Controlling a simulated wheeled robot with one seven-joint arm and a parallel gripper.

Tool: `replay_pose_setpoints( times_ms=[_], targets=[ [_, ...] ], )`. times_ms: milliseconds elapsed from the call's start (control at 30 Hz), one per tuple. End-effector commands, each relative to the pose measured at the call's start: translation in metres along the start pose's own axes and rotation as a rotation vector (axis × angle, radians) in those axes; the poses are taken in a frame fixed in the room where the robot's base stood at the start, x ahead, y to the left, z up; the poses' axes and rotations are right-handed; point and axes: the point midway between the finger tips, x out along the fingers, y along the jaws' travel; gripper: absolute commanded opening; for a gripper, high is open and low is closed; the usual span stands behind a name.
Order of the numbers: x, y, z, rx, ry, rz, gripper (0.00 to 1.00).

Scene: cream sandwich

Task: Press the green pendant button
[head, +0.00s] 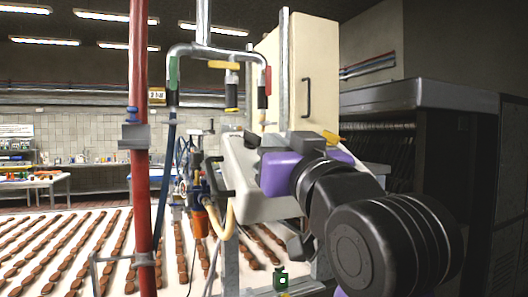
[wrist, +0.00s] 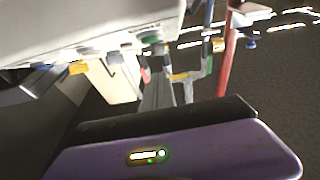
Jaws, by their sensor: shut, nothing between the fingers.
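In the wrist view, my gripper (wrist: 165,118) shows as a dark bar above a purple shell. A small green box (head: 280,278), possibly the pendant button, is low in the head view, below and right of my gripper. A small green part (wrist: 153,38) shows under the pale housing in the wrist view; I cannot tell what it is.
A red vertical pipe (head: 140,180) stands left of the housing. A metal overhead frame (head: 215,50) with green and red grips hangs above. A conveyor (head: 65,245) with rows of brown biscuits lies at lower left. A dark rack (head: 420,105) stands at right.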

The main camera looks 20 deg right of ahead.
Motion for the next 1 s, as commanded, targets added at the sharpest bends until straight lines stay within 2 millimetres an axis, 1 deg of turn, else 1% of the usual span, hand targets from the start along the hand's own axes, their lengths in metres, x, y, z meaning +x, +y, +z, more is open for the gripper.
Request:
replay_pose_setpoints(
  times_ms=[33,133,300,433,767,933,1000],
  targets=[
    [0.007,0.000,0.004,0.000,-0.004,0.001,0.00],
    [0.009,0.000,0.020,0.000,-0.006,0.000,0.00],
    [0.012,0.000,0.034,0.000,-0.003,0.000,0.00],
    [0.013,0.000,0.038,0.000,0.000,0.000,0.00],
    [0.013,0.000,0.040,0.000,0.000,0.000,0.00],
    [0.017,0.000,0.058,0.000,-0.004,0.000,0.00],
    [0.018,0.000,0.061,0.000,-0.005,0.000,0.00]
  ],
)
